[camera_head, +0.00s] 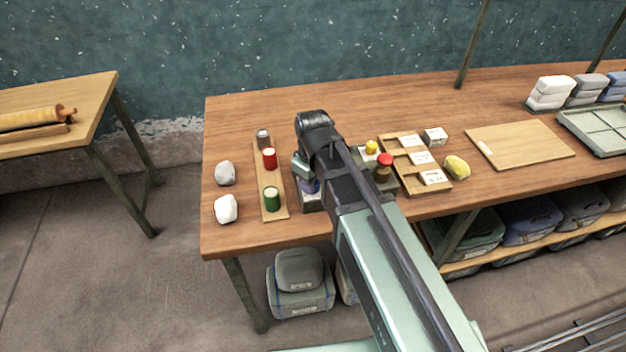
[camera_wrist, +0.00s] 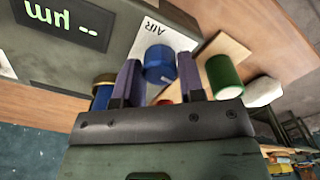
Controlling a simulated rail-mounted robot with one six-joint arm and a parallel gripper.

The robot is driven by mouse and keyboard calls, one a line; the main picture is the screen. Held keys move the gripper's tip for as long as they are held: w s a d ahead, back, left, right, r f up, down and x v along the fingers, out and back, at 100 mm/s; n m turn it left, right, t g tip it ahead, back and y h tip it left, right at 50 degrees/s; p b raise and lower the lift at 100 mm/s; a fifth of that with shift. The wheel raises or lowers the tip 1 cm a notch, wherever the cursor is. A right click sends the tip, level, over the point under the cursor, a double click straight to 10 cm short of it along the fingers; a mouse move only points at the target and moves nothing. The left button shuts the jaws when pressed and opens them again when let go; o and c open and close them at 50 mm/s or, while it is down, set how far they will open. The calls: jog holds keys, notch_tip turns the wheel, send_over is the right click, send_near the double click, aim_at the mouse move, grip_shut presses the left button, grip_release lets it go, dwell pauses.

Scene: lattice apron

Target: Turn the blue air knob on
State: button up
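The blue air knob (camera_wrist: 158,65) is a short blue cylinder beside the white AIR label (camera_wrist: 150,36) on the grey device (camera_wrist: 128,22). My gripper (camera_wrist: 159,62) is at the knob in the wrist view, one purple-grey finger on each side of it. I cannot tell whether the fingers touch it.
A board (camera_head: 257,176) with a grey, a red (camera_head: 269,158) and a green cylinder (camera_head: 272,199) lies left of the device, with two pale stones (camera_head: 225,209) beyond. To the right stand a red-topped item (camera_head: 384,161), a card tray (camera_head: 440,188) and a yellow lump (camera_head: 456,167).

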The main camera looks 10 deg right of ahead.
jog(key=o, duration=0.4)
notch_tip(320, 180, up, 11)
jog(key=p, duration=1.1)
jog(key=shift+f, duration=0.15)
